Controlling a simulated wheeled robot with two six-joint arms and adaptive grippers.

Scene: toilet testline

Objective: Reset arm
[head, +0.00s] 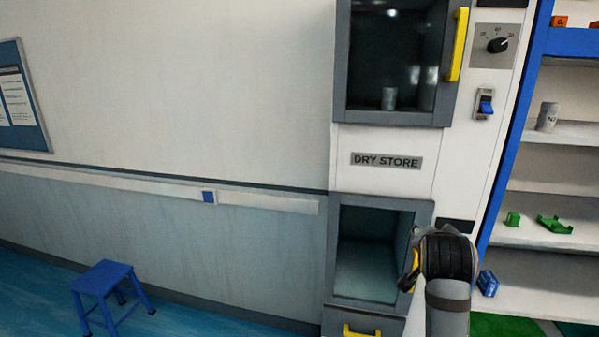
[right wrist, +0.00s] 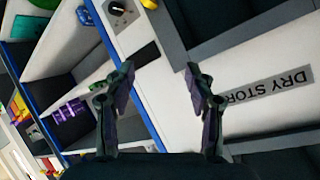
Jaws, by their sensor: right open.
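My right arm comes in from the bottom right in the head view, in front of the right edge of the dry store cabinet's lower compartment (head: 365,270). My left gripper is in neither view.
The upper compartment (head: 340,118) holds a grey cup (head: 388,98) behind dark glass, with a yellow handle (head: 458,45). Shelves (head: 560,132) with small items stand right of the cabinet. A blue stool (head: 102,278) stands at left. The floor between is clear.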

